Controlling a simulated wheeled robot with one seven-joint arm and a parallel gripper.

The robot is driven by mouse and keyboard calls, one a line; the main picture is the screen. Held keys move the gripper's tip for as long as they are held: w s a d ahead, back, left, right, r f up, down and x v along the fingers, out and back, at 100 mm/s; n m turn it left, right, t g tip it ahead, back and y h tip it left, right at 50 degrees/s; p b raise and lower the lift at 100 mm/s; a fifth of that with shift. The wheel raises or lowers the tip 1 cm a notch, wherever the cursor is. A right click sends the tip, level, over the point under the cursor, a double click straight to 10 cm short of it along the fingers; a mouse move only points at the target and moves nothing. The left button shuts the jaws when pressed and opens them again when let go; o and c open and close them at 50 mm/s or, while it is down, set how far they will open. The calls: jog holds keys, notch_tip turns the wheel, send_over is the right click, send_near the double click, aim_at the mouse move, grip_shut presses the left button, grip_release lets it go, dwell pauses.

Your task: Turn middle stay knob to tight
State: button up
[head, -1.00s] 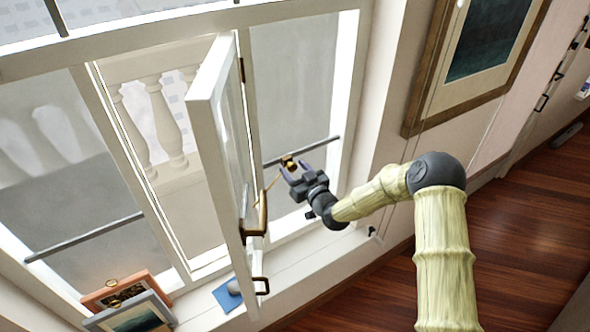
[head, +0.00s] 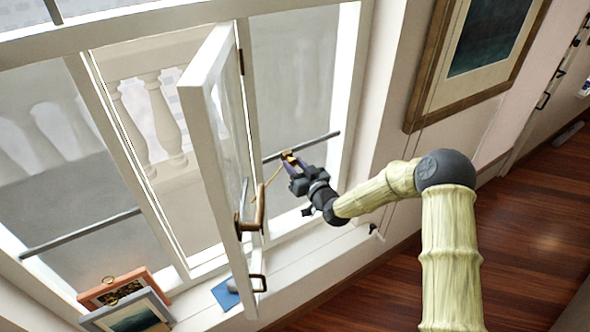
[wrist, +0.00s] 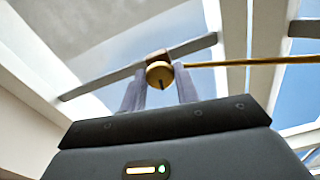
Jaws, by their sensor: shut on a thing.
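The middle stay knob (wrist: 160,74) is a round brass knob with a dark slot on its face. In the wrist view it sits between the two purple-grey fingers of my gripper (wrist: 161,84). My gripper (head: 291,161) is shut on the knob, which shows small and partly hidden in the head view (head: 287,154). A thin brass stay rod (wrist: 255,61) runs right from the knob in the wrist view. In the head view the rod (head: 273,175) slopes down toward the open white window sash (head: 222,160). The slot's exact angle is hard to read.
A grey bar (head: 325,137) crosses the pane behind the knob. The sash's brass handle (head: 259,208) projects left of my gripper. Picture frames (head: 128,302) and a blue item (head: 225,293) are on the sill. A large framed picture (head: 415,100) hangs at upper right.

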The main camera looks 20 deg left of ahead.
jog(key=m+b, duration=0.4)
jog(key=shift+f, duration=0.3)
jog(key=m+b, duration=0.2)
jog(key=m, duration=0.2)
jog(key=shift+b, duration=0.35)
jog(key=m+b, duration=0.2)
jog(key=m, duration=0.2)
jog(key=shift+r, duration=0.1)
jog(key=shift+r+m+b, duration=0.1)
jog(key=shift+m+b, duration=0.9)
jog(key=shift+m, duration=1.1)
jog(key=o, duration=1)
jog(key=shift+c, duration=0.2)
